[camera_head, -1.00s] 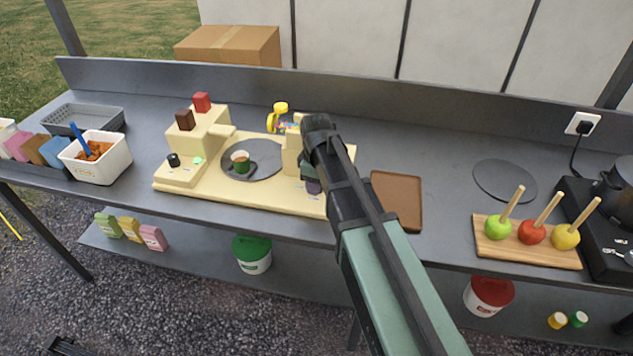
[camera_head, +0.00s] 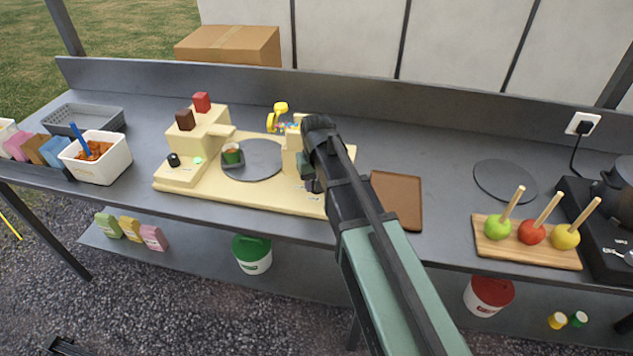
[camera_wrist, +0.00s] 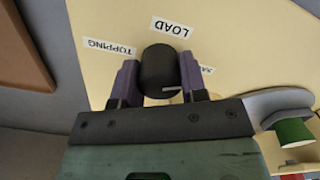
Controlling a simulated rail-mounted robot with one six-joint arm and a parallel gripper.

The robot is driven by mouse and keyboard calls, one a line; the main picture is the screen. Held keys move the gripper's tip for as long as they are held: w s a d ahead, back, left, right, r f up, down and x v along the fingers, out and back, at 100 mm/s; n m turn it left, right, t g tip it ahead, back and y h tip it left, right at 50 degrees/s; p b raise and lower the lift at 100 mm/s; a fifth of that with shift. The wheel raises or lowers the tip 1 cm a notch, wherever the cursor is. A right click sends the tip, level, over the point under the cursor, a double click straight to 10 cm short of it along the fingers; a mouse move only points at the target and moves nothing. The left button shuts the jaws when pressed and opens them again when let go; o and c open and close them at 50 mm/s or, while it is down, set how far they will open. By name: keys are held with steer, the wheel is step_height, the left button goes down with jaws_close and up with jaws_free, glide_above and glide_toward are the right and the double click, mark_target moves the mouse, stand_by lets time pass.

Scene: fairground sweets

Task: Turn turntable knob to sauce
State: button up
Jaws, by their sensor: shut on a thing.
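The turntable knob (camera_wrist: 158,68) is a black cylinder on the cream machine base (camera_wrist: 110,15). My gripper (camera_wrist: 158,80) is shut on it, with one purple finger on each side. A short white mark shows on the knob's lower right side. The label LOAD (camera_wrist: 171,27) lies above it and TOPPING (camera_wrist: 110,46) to its left. A third label (camera_wrist: 207,70) on the right is partly hidden by a finger. In the head view, the grey turntable (camera_head: 258,160) carries a green cup (camera_head: 232,156) at its left side. My arm hides the knob there.
A dispenser block (camera_head: 205,130) with red and brown tops stands left of the turntable. A yellow sprinkle dispenser (camera_head: 279,112) stands behind it. A brown tray (camera_head: 398,200) lies right of the machine. A board (camera_head: 528,250) with candied apples is farther right.

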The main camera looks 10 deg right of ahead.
steer(key=m, duration=0.5)
steer(key=shift+m, duration=0.3)
stand_by(0.4)
steer(key=o, duration=0.9)
step_height(320, 180, up, 11)
steer(key=p, duration=1.1)
steer(key=shift+f, duration=0.15)
